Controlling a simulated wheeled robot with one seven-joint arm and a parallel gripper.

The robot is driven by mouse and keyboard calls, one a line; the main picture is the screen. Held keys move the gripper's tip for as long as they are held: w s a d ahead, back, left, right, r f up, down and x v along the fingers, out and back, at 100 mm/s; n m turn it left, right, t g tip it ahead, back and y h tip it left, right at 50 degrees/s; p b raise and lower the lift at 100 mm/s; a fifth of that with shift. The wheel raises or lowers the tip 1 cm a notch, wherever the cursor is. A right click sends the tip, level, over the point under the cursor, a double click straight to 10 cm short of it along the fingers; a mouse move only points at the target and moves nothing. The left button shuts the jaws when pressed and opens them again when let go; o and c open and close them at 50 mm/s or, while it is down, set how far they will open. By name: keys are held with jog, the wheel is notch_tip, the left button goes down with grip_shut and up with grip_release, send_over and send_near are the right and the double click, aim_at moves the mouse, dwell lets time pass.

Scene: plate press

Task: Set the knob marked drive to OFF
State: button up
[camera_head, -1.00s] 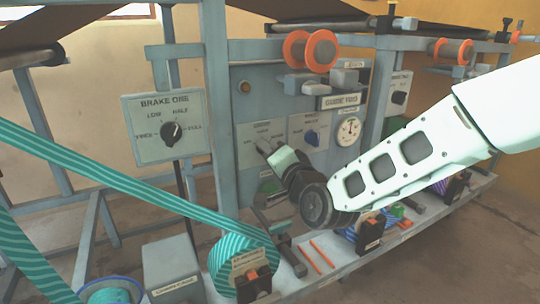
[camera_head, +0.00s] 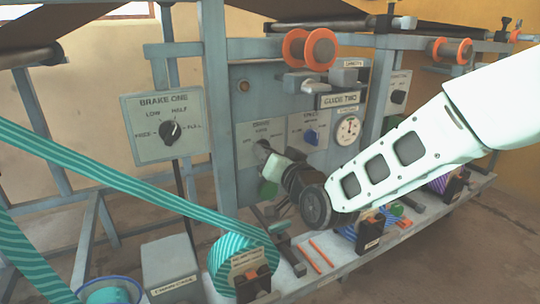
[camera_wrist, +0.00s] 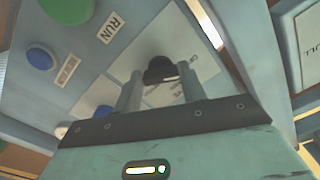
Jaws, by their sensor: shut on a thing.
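My gripper (camera_head: 265,152) reaches to the front of a pale control plate (camera_head: 245,152) in the middle of the machine. In the wrist view, its two fingers (camera_wrist: 160,77) are shut on a dark knob (camera_wrist: 158,68), one on each side. The knob has a light pointer mark on its side. The knob's plate (camera_wrist: 203,62) shows behind it, but its heading and position words are hidden or too small to read. I cannot tell which setting the knob points to.
Brake one's dial (camera_head: 170,131) is at left. The wrist view shows a blue button (camera_wrist: 40,57), a green button (camera_wrist: 70,8) and a RUN label (camera_wrist: 111,27). Striped ribbon (camera_head: 120,185) crosses the lower left.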

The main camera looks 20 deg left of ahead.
jog(key=shift+f, duration=0.15)
jog(key=o, duration=1)
jog(key=shift+d, duration=0.1)
jog(key=p+v, duration=0.3)
jog(key=v, duration=1.4)
jog(key=shift+s+d, duration=0.15)
